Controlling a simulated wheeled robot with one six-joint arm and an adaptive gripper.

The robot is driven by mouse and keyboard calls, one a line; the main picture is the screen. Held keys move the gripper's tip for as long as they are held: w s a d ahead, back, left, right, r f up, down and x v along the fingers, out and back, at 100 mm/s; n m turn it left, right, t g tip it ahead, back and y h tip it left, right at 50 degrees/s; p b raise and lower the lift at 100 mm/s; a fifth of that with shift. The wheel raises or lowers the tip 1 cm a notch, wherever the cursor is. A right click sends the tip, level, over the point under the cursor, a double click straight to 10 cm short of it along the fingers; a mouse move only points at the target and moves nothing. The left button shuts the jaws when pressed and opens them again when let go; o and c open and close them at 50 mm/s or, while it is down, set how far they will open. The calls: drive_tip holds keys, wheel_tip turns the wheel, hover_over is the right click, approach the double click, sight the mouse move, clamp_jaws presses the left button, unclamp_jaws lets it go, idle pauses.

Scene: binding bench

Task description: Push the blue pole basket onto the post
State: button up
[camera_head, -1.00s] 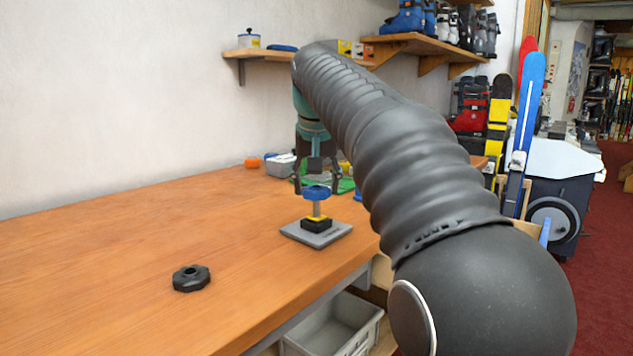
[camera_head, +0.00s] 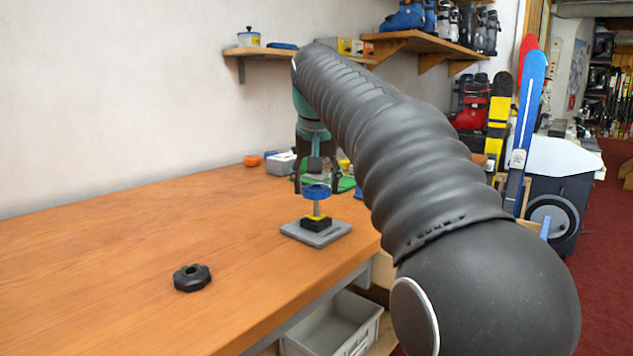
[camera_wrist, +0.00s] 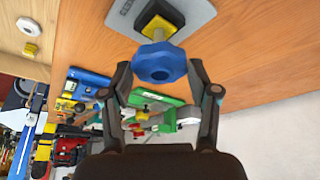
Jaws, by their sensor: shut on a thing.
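The blue pole basket (camera_head: 316,192) is a lobed disc at the upper end of a silver post (camera_head: 317,209). Bare post shows between it and the yellow collar and black block (camera_head: 315,224) on a grey plate (camera_head: 328,237). My gripper (camera_head: 316,187) points down over the post and is shut on the basket. The wrist view shows one fingertip at each side of its rim (camera_wrist: 159,70).
A black lobed knob (camera_head: 192,278) lies on the wooden bench (camera_head: 150,240), left of the plate. Behind my gripper are a green item (camera_head: 346,184), a grey box (camera_head: 280,164) and an orange item (camera_head: 252,161). The bench's left part is clear. A grey bin (camera_head: 335,325) sits below the front edge.

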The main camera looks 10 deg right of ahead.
sight(316, 202)
drive_tip(key=shift+f+b, duration=1.55)
drive_tip(key=shift+f, duration=0.7)
idle(1.1)
drive_tip(key=o, duration=1.1)
drive_tip(key=shift+c, duration=0.2)
drive_tip(key=shift+o, duration=1)
drive_tip(key=shift+r, duration=0.15)
wheel_tip(316, 202, up, 5)
drive_tip(key=p, duration=0.4)
drive_tip(key=shift+p, duration=0.3)
wheel_tip(316, 202, up, 6)
drive_tip(key=shift+r, duration=0.15)
